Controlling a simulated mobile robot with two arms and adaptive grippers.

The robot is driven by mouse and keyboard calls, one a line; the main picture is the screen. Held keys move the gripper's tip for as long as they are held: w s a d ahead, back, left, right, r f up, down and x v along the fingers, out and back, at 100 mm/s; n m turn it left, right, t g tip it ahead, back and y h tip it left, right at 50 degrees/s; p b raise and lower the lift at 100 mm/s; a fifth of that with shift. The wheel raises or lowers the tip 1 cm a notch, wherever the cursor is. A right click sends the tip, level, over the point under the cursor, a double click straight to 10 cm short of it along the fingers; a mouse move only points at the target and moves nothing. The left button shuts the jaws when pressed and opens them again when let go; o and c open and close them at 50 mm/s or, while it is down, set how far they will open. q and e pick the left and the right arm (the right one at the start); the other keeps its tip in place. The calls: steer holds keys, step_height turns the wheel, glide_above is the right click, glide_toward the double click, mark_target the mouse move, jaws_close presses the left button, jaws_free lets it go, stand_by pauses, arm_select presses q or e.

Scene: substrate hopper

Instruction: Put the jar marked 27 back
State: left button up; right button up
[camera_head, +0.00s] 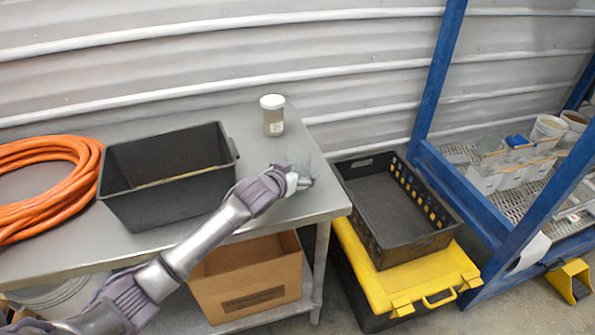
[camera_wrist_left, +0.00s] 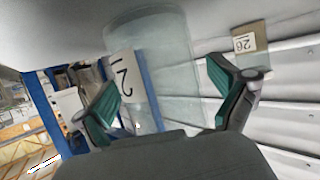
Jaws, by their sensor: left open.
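A clear, see-through jar (camera_wrist_left: 160,60) stands between the fingers of my left gripper (camera_wrist_left: 170,97). Its white label (camera_wrist_left: 122,85) shows a large 2; the rest of the number is cut off by a finger, so I cannot read it whole. In the head view my left gripper (camera_head: 300,181) is at the right end of the grey table, and the clear jar (camera_head: 303,158) shows only faintly beside it. The fingers are open, one on each side of the jar. A white-lidded jar (camera_head: 273,117) stands farther back on the table. My right gripper is not in view.
A black bin (camera_head: 130,208) and a coiled orange hose (camera_head: 75,190) are on the grey table (camera_head: 75,245). A black crate (camera_head: 435,240) sits on a yellow-lidded box (camera_head: 380,285) to the right. A blue rack (camera_head: 435,85) holds several containers. A small label (camera_wrist_left: 243,43) reads 26.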

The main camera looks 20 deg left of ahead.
arm_select(q)
steer(key=shift+r, duration=0.1)
steer(key=v, duration=1.2)
steer(key=shift+b, duration=0.4)
steer(key=s+d+f+g+y, duration=0.1)
steer(key=s+f+g, duration=0.55)
steer(key=s, duration=0.95)
steer(key=s+f+g+y, duration=0.1)
steer(key=s+f+g, duration=0.2)
steer(key=s+f, duration=0.95)
steer(key=s+f+g, duration=0.1)
steer(key=s+f, duration=0.1)
steer(key=f, duration=0.9)
steer(key=s+f+g, duration=0.1)
steer(key=s+f, duration=0.1)
steer(key=f, duration=0.9)
steer(key=s+a+f, duration=0.2)
steer(key=s+f, duration=1.5)
steer(key=shift+s+a+f+g+y, duration=0.2)
steer(key=shift+a+f+g+y, duration=0.05)
steer(key=shift+a+g+y, duration=0.1)
